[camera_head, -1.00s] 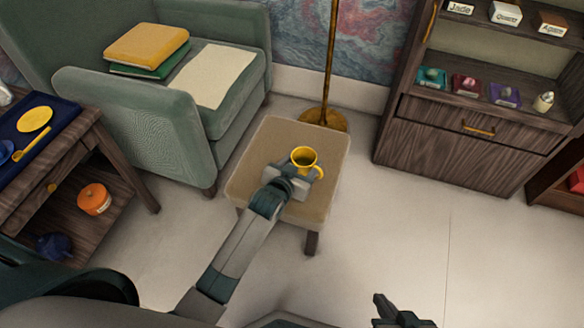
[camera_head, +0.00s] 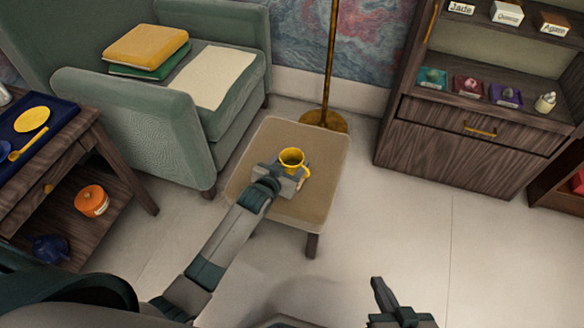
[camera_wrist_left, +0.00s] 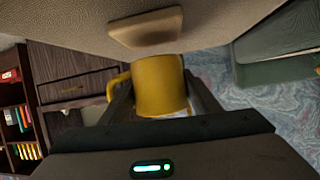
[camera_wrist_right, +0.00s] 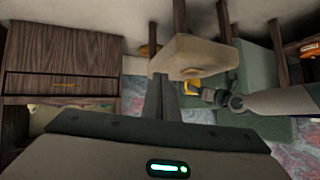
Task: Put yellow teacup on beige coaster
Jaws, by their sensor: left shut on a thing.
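The yellow teacup (camera_head: 292,160) is upright over the square stool in the head view, its handle to the right. My left gripper (camera_head: 287,176) is shut on it; the left wrist view shows the cup (camera_wrist_left: 158,86) between the two fingers. The beige coaster (camera_wrist_left: 146,27) lies on the stool top just beyond the cup's base in that upside-down view; I cannot tell the exact gap. The coaster also shows in the right wrist view (camera_wrist_right: 190,73). In the head view I cannot make it out. My right gripper (camera_head: 388,298) is empty, fingers together, away from the stool.
The stool (camera_head: 320,150) has bare room around the cup. A green armchair (camera_head: 160,120) stands behind left, a lamp pole (camera_head: 331,70) behind. A side table (camera_head: 75,135) with a blue tray is at the left, a wooden cabinet (camera_head: 450,140) at the right.

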